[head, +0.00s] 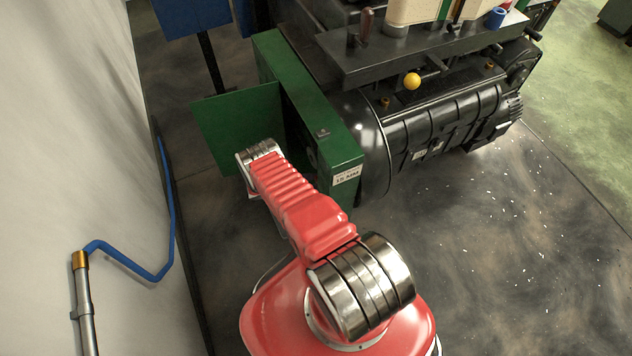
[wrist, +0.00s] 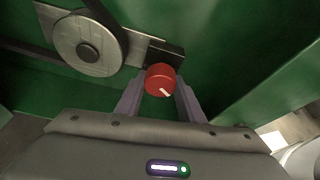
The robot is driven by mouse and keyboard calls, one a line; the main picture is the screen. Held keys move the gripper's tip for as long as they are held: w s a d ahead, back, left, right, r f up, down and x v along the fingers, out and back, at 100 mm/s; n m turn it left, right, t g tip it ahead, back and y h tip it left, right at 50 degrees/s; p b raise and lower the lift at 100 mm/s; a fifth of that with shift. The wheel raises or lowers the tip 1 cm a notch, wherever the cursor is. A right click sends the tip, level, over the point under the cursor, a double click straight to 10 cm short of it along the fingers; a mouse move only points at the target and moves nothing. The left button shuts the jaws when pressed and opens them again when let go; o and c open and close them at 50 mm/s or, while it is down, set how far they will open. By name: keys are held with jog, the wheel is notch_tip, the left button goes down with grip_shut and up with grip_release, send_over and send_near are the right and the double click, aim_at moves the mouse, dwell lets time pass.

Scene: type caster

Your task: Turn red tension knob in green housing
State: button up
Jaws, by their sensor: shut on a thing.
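The red tension knob (wrist: 160,80) shows in the wrist view, with a white mark on its face pointing to the lower right. My gripper (wrist: 160,94) has one finger on each side of the knob and is shut on it. The green housing (wrist: 240,45) surrounds the knob in the wrist view. In the head view the green housing (head: 335,150) stands at the machine's left end with its door (head: 240,118) swung open. My red arm reaches to the open side. The gripper and knob are hidden in the head view.
A grey pulley (wrist: 88,45) with a dark belt sits left of the knob, close to my gripper. The black machine (head: 430,130) stands right of the housing. A pale wall (head: 80,150) with a blue pipe (head: 130,265) runs along the left.

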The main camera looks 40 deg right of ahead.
jog(key=m+t+h, duration=0.1)
jog(key=m+t, duration=0.2)
jog(key=m, duration=0.1)
jog(key=shift+m, duration=0.3)
dwell(0.3)
dwell(0.5)
jog(key=o, duration=1.1)
jog(key=shift+c, duration=0.2)
jog(key=shift+a, duration=0.1)
jog(key=v, duration=1.3)
jog(key=shift+a, duration=0.4)
jog(key=shift+s, duration=0.1)
